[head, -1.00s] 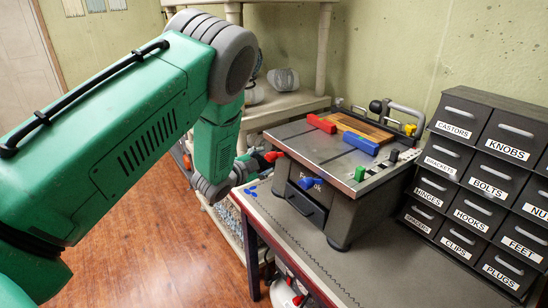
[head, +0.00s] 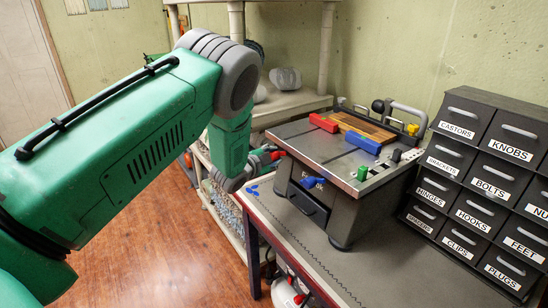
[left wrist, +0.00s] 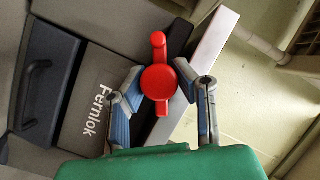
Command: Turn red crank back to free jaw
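The red crank (head: 276,155) sticks out from the left side of the grey bench machine (head: 315,143). In the left wrist view the red crank (left wrist: 158,82) has a round hub with arms pointing up and down. My left gripper (left wrist: 163,98) is open, with one blue-grey finger on each side of the hub; I cannot tell whether either finger touches it. In the head view my left gripper (head: 264,160) is small and partly hidden at the crank. A red jaw block (head: 323,122) and a blue jaw block (head: 363,144) sit apart on the machine top. My right gripper is out of view.
A blue knob (head: 314,183) and a black drawer (head: 306,203) are on the machine's front. Small blue pieces (head: 252,190) lie at the bench edge. A labelled drawer cabinet (head: 480,185) stands right; a shelf (head: 290,105) stands behind. The bench front is clear.

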